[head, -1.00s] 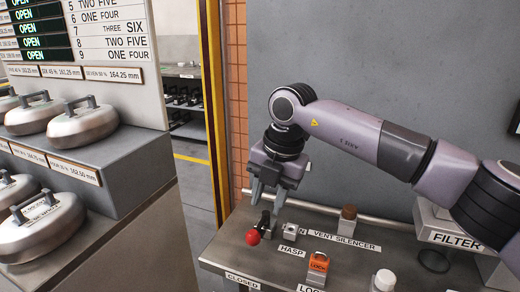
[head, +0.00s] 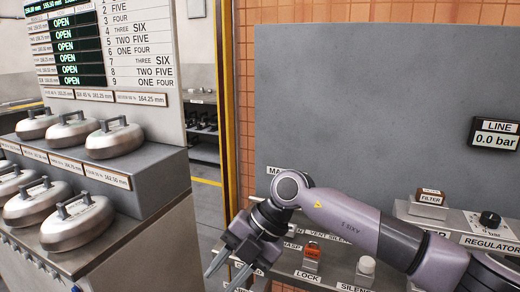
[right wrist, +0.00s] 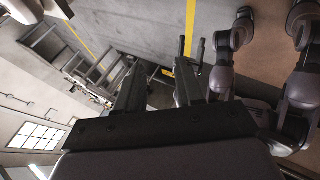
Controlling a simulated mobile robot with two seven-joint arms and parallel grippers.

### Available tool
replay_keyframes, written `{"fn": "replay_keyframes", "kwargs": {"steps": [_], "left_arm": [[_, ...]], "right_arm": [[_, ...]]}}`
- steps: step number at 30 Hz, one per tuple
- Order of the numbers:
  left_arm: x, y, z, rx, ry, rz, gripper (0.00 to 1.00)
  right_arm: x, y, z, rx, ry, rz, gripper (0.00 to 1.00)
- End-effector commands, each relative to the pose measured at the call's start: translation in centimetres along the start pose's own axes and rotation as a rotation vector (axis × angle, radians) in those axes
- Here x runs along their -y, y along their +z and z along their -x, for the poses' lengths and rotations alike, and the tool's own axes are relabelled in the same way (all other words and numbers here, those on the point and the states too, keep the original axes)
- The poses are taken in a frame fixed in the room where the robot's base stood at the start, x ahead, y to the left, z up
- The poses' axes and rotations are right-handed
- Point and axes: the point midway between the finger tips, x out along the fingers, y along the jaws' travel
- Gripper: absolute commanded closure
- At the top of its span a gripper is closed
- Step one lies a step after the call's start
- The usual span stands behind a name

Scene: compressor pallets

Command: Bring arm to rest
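My right arm comes in from the right in the head view, bent down over a bench with labelled fittings. My right gripper (head: 220,280) points down and left at the bench's left end, its two fingers apart with nothing between them. The right wrist view also shows the two dark fingers (right wrist: 160,72) spread and empty. The gripper and forearm hide part of the bench and its labels. My left gripper is not seen in either view.
The bench carries an orange lock (head: 312,250), a white knob (head: 366,266), a filter block (head: 429,198) and a regulator (head: 490,219). A gauge (head: 495,135) reads 0.0 bar. Several handled metal stones (head: 115,138) stand on a stepped counter at left. A gap lies between counter and bench.

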Motion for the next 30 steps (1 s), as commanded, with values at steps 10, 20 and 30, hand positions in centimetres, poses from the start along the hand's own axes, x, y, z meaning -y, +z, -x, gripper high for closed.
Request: {"fn": "replay_keyframes", "kwargs": {"steps": [10,20,30], "left_arm": [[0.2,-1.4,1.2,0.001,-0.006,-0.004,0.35],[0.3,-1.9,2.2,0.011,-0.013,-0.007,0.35],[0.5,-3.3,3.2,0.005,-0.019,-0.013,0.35]], "right_arm": [[-4.9,-7.5,-2.0,-0.377,0.681,-0.07,0.63],[-3.6,-5.5,2.3,-0.393,1.288,-0.433,0.63],[8.0,0.0,3.4,-0.117,1.632,-1.027,0.63]]}}
